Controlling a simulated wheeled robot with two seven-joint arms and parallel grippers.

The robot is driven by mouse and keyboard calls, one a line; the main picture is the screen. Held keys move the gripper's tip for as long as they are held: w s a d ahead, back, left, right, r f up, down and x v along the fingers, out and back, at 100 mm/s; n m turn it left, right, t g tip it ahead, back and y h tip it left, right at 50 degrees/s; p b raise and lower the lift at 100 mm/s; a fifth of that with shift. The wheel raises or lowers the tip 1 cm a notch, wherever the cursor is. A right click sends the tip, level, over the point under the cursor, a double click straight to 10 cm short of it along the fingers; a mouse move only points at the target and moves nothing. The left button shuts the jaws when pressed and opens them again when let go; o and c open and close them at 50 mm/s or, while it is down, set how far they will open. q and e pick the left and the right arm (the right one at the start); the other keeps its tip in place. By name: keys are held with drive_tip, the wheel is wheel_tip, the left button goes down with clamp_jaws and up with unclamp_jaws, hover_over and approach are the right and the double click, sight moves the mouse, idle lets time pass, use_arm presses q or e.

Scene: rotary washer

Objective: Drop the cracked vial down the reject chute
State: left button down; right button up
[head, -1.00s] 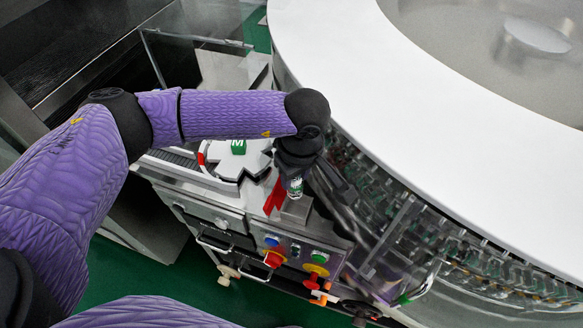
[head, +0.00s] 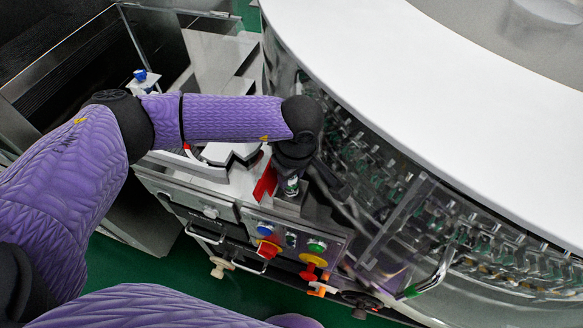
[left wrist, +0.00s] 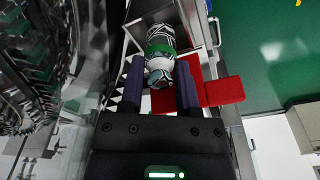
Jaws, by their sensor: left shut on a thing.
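My left gripper (head: 292,172) points down at the front of the washer. It is shut on the vial (head: 290,187), a small clear vial with a green band. In the left wrist view the vial (left wrist: 160,45) sits between the two dark fingers (left wrist: 160,80), with a dark cracked-looking pattern on its glass. The grey metal chute (head: 289,207) is directly below, beside a red plate (head: 265,183). In the left wrist view the chute walls (left wrist: 133,42) frame the vial. I cannot tell whether the vial's lower end is inside the mouth. My right gripper is out of view.
The large round washer (head: 420,110) with its clear guard and several vials inside stands close on the right. A control panel (head: 295,245) with coloured buttons is below the chute. A star wheel (head: 222,153) lies partly behind my left arm.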

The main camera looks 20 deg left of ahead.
use_arm(q)
drive_tip(key=shift+c, duration=1.2)
unclamp_jaws()
drive_tip(key=shift+r, duration=0.1)
wheel_tip(320, 180, up, 10)
drive_tip(key=d+p, duration=0.1)
drive_tip(key=shift+s, duration=0.35)
drive_tip(key=shift+f, duration=0.25)
